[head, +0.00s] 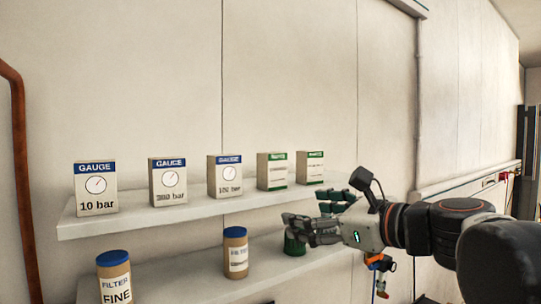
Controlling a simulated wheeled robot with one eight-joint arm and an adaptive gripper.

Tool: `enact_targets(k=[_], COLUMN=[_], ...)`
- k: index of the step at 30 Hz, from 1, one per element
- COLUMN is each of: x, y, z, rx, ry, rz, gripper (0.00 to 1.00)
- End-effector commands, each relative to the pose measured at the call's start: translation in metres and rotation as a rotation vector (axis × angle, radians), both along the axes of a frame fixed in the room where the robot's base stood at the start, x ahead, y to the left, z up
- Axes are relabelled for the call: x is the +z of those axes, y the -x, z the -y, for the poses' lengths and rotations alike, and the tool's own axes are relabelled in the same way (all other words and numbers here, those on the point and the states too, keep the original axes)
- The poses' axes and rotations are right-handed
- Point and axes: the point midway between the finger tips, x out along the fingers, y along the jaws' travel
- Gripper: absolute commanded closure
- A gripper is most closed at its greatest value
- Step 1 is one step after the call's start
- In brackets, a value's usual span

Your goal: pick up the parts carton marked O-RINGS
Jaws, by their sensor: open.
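Two white-and-tan cartons with green bands stand on the upper shelf, a left one (272,171) and a right one (310,168). Their small lettering is too blurred to read, so I cannot tell which is marked O-RINGS. My gripper (308,212) is open and empty, with its fingers pointing left. In the picture it is below and slightly right of the right green-banded carton, near the shelf's right end, and apart from both cartons.
Three blue-banded gauge cartons, 10 bar (96,190) among them, stand left on the upper shelf (140,222). The lower shelf (190,274) holds a FINE filter canister (115,282), another filter canister (236,254) and a green item (294,245) partly hidden by my gripper.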

Motion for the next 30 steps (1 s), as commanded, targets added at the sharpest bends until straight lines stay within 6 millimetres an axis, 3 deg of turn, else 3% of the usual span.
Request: enact_targets(k=[1, 3, 7, 11, 21, 30], x=[0.030, 0.052, 0.075, 0.080, 0.079, 0.078], y=[-0.006, -0.012, -0.018, -0.028, -0.075, -0.093], z=[0.003, 0.006, 0.009, 0.004, -0.033, -0.045], rx=[-0.014, -0.028, -0.040, -0.040, -0.041, -0.042], ry=[-0.075, -0.168, -0.273, -0.304, -0.302, -0.301], rz=[-0.020, -0.045, -0.074, -0.084, -0.083, -0.082], gripper=[0.28, 0.28, 0.28, 0.28, 0.28, 0.28])
